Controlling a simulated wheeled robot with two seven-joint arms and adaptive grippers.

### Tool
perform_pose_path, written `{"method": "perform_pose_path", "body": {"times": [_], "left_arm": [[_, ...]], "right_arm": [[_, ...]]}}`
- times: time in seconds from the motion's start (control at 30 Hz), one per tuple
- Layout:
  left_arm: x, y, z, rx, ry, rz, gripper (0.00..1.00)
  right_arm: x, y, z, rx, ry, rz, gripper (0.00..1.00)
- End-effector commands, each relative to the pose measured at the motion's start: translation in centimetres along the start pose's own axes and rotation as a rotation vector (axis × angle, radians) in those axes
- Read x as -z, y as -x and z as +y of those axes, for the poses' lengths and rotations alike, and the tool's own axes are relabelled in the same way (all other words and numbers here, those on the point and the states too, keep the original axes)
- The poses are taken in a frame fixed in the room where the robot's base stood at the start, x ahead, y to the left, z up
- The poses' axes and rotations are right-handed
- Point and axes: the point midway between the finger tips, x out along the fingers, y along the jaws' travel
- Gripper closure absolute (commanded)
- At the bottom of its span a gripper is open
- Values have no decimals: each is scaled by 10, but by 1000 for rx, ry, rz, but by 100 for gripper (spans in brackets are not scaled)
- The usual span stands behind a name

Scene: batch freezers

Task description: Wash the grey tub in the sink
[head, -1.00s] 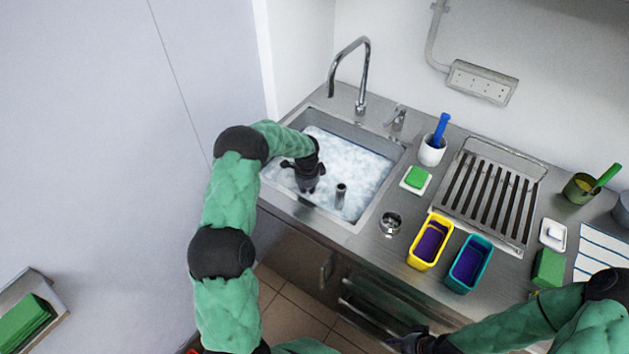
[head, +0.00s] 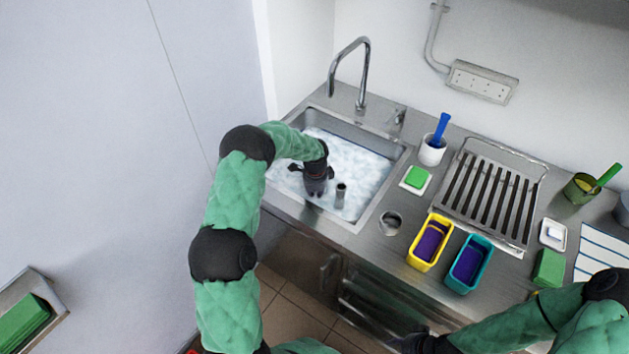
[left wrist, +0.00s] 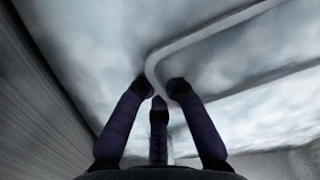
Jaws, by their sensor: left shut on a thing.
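My left gripper (head: 316,190) reaches down into the sink (head: 353,226), which is full of white suds. In the left wrist view the gripper (left wrist: 160,90) has its fingers closed at the rounded corner of a pale grey rim. This looks like the grey tub (left wrist: 210,30), with foam inside and around it. In the head view the tub cannot be made out among the suds and behind the gripper. My right gripper (head: 415,343) is low at the bottom edge, dark and partly cut off; its jaws are unclear.
A grey upright pipe (head: 340,196) stands in the suds. The tap (head: 366,75) arches over the back. Right of the sink are a green sponge (head: 416,177), a white cup with a blue handle (head: 432,152), yellow (head: 444,229) and teal (head: 487,255) tubs, and a drying rack (head: 520,180).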

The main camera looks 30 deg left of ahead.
Motion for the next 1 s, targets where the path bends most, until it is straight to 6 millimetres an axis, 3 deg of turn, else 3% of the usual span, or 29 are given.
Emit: {"method": "perform_pose_path", "body": {"times": [0.53, 1.0], "left_arm": [[-29, -1, -13, 0, 0, 0, 100], [-12, 0, -6, 0, -1, 0, 100]], "right_arm": [[0, 0, 0, 0, 0, 0, 60], [0, 0, 0, 0, 0, 0, 60]]}}
